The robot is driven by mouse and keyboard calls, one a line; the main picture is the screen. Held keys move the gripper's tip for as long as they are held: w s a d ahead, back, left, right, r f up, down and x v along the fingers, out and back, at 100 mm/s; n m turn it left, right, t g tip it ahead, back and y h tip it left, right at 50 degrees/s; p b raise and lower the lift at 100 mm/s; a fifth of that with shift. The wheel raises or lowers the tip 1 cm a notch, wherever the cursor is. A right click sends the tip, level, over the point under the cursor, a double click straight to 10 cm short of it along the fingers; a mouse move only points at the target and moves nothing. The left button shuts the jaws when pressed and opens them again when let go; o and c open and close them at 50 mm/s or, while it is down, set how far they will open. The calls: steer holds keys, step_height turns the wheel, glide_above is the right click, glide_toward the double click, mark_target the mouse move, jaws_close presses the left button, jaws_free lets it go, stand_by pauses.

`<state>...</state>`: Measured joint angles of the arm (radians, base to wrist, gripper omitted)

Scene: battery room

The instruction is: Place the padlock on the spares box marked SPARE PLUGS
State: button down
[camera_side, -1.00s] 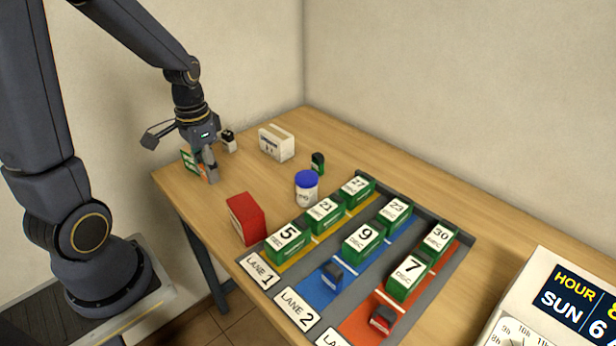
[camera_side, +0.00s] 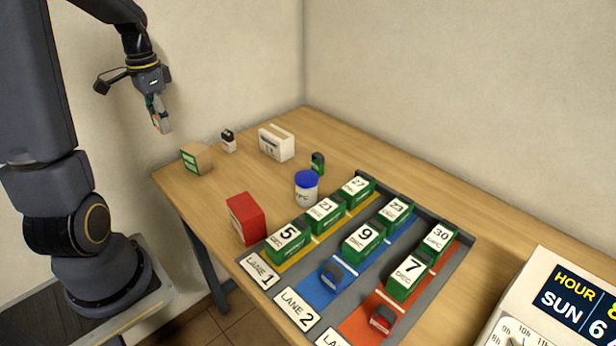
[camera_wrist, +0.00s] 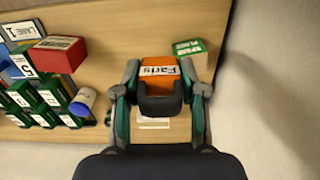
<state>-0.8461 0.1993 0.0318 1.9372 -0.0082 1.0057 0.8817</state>
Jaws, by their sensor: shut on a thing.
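The padlock (camera_wrist: 159,77) has an orange body with a white label reading "Faris" and a dark part towards the camera. My gripper (camera_wrist: 160,94) is shut on it, with a finger on either side. The spares box (camera_side: 197,158), brown with a green label, stands on the table below my gripper, apart from the padlock. It shows beyond the right finger in the wrist view (camera_wrist: 190,47).
A small black-and-white item (camera_side: 228,141) and a white box (camera_side: 276,143) stand near the spares box. A blue-lidded jar (camera_side: 306,190), a small green item (camera_side: 318,163) and a red box (camera_side: 246,218) stand before the lane tray (camera_side: 285,268) with several green blocks.

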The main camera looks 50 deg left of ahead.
steer(key=w+a+f, duration=0.2)
steer(key=w+a, duration=0.1)
steer(key=w, duration=0.1)
glide_above(194, 148)
step_height(194, 148, down, 6)
steer(key=shift+f, duration=1.8)
steer(key=shift+f, duration=0.15)
steer(key=c, duration=0.7)
jaws_free()
steer(key=shift+o, duration=0.2)
